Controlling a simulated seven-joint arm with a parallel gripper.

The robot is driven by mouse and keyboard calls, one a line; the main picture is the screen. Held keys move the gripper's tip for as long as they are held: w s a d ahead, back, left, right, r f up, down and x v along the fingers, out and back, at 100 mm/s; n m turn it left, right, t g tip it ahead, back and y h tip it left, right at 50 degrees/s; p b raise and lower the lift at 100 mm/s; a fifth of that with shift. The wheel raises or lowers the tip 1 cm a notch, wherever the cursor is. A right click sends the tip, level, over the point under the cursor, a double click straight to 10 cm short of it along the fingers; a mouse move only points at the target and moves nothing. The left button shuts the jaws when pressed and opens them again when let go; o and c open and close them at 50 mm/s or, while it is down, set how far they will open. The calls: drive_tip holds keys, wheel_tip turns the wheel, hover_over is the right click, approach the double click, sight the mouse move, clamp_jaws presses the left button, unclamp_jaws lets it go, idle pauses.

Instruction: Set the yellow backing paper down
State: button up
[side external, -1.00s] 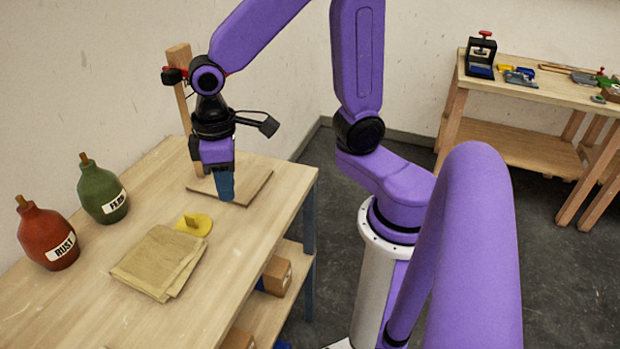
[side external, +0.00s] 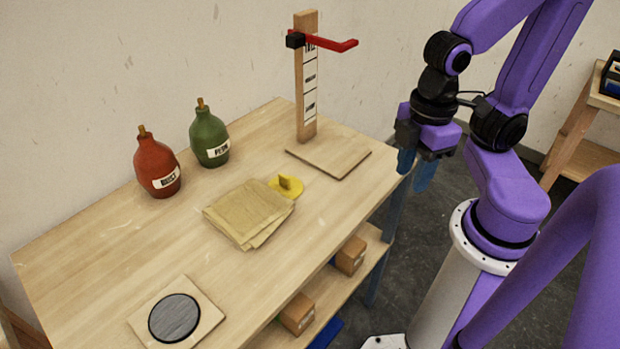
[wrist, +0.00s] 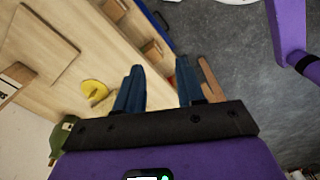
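The yellow backing paper (side external: 284,189) is a small round yellow piece with a raised tab. It lies on the wooden table (side external: 110,240), beside a folded tan cloth or paper (side external: 245,212). It also shows left of my fingers in the wrist view (wrist: 91,90). My gripper (side external: 415,172) hangs past the table's right end, well away from the yellow piece. In the wrist view its two blue fingers (wrist: 158,78) stand apart with nothing between them.
A wooden stand with a red arm (side external: 330,43) rises behind a flat board (side external: 335,158). Red (side external: 156,165) and green (side external: 209,138) bottles stand at the back. A grey disc (side external: 174,318) sits on a pad at the front.

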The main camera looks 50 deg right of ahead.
sight(278, 183)
drive_tip(key=shift+w+f, duration=0.1)
drive_tip(key=w+d+f+n+t+h, duration=0.4)
drive_tip(key=w+d+n+t+h, duration=0.35)
drive_tip(key=w, duration=0.25)
drive_tip(key=w+a+f+n+t+y, duration=0.1)
drive_tip(key=a+f+n+t+y, duration=0.1)
drive_tip(key=n, duration=0.3)
drive_tip(key=w+a+f+n+t+y, duration=0.2)
drive_tip(key=a+f+n, duration=0.1)
drive_tip(key=a+n, duration=0.1)
drive_tip(key=w+a+f+n+t+y, duration=0.2)
drive_tip(key=a+n+y, duration=0.1)
drive_tip(key=n, duration=0.4)
drive_tip(key=shift+a+f, duration=0.4)
drive_tip(key=shift+a, duration=0.2)
drive_tip(key=shift+x, duration=8.6)
clamp_jaws()
